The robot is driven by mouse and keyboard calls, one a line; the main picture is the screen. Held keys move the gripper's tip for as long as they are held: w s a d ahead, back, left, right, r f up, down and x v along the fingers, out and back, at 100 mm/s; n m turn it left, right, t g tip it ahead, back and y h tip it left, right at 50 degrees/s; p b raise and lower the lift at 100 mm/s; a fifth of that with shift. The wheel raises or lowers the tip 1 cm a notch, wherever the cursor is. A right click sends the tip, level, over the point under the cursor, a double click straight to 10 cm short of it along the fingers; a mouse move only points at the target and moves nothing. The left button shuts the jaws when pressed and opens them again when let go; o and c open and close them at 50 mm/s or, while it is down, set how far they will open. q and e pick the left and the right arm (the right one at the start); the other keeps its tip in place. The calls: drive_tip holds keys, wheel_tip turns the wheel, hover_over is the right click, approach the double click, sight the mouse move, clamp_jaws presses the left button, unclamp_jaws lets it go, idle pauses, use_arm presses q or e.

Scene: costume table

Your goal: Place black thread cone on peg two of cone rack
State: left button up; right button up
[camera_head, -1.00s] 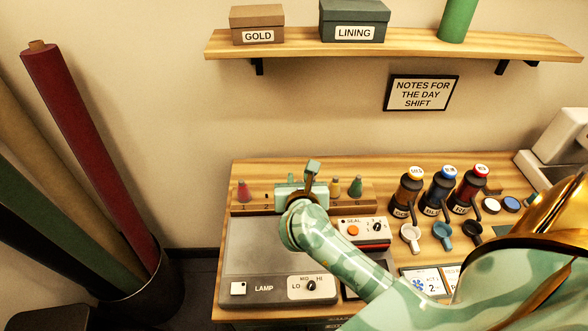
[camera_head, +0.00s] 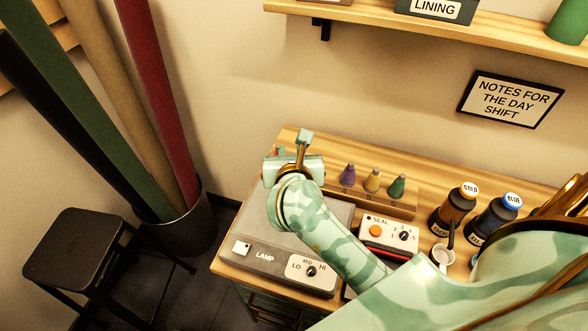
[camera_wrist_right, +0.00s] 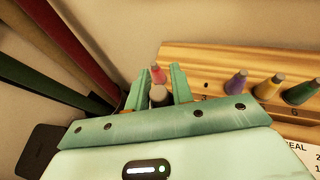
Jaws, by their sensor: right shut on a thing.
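My right gripper (camera_head: 302,146) is over the left end of the wooden cone rack (camera_head: 408,209). In the right wrist view its fingers (camera_wrist_right: 157,90) are shut on the black thread cone (camera_wrist_right: 158,95), of which only a small greyish top part shows between them. A red cone (camera_wrist_right: 158,73) stands just beyond the fingertips. A purple cone (camera_head: 348,174), a yellow cone (camera_head: 372,180) and a green cone (camera_head: 397,186) stand on the rack to the right of the gripper. The gripper hides the rack's left pegs in the head view.
Dark bottles (camera_head: 453,212) stand to the right. A bin of fabric rolls (camera_head: 190,235) and a black stool (camera_head: 75,245) are left of the table.

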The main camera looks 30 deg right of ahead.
drive_tip(key=shift+w, duration=0.1)
drive_tip(key=w+d+f+b, duration=0.1)
drive_tip(key=w+d+f, duration=0.2)
drive_tip(key=f, duration=0.1)
drive_tip(key=w+d+f+b, duration=0.2)
drive_tip(key=w+d+f, duration=0.1)
drive_tip(key=w+f, duration=0.1)
drive_tip(key=w+d+f+b, duration=0.2)
drive_tip(key=w+d+f, duration=0.1)
drive_tip(key=f, duration=0.2)
drive_tip(key=shift+w+f, duration=0.1)
drive_tip(key=shift+w, duration=0.1)
use_arm(q)
drive_tip(key=f, duration=0.5)
drive_tip(key=shift+s+a+f, duration=0.1)
drive_tip(key=shift+s+a, duration=0.25)
drive_tip(key=shift+a, duration=0.05)
use_arm(e)
drive_tip(key=shift+s, duration=0.1)
drive_tip(key=shift+f+b, duration=0.15)
drive_tip(key=shift+b, duration=0.15)
drive_tip(key=o, duration=1)
use_arm(q)
drive_tip(key=shift+f, duration=0.1)
